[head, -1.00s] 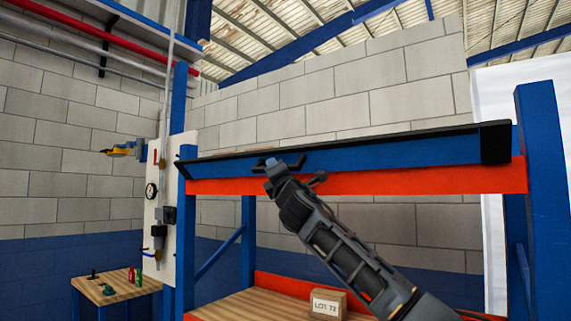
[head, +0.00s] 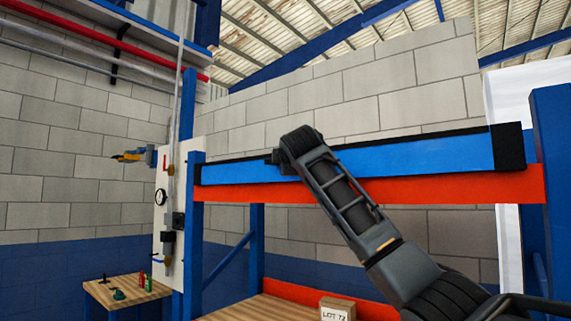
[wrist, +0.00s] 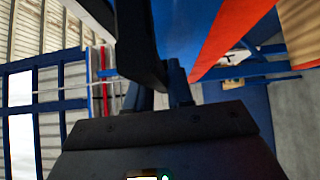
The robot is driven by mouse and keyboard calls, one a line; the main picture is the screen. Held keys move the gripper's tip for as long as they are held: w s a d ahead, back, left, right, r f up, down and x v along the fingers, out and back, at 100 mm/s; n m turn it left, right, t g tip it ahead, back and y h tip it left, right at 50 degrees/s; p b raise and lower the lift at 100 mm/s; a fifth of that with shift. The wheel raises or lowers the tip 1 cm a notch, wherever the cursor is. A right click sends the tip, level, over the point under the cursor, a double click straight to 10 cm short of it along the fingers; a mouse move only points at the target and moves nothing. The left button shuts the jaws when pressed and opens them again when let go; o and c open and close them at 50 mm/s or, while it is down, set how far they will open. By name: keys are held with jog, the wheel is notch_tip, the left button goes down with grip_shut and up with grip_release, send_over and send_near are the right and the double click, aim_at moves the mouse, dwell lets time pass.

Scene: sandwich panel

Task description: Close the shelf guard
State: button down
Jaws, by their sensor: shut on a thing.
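The shelf guard (head: 420,157) is a long blue panel with black edging, running along the top of the orange shelf beam (head: 440,188) in the head view. Its broad blue face is turned towards me and looks near upright. In the wrist view the guard's blue face (wrist: 193,25) fills the top middle. My gripper (wrist: 160,97) is shut on the guard's black handle (wrist: 138,40), at the guard's left part. In the head view my wrist hides the handle and the fingertips.
Blue posts (head: 553,150) stand at both ends of the rack. A box marked LOT 72 (head: 338,308) sits on the lower wooden shelf. At left are a panel with a gauge (head: 160,197) and a small wooden table (head: 125,290). The block wall lies behind.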

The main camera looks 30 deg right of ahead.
jog(key=shift+d+r, duration=0.15)
dwell(0.4)
jog(key=c, duration=1.1)
grip_release()
jog(key=shift+b+v, duration=1.4)
jog(key=shift+v, duration=2.45)
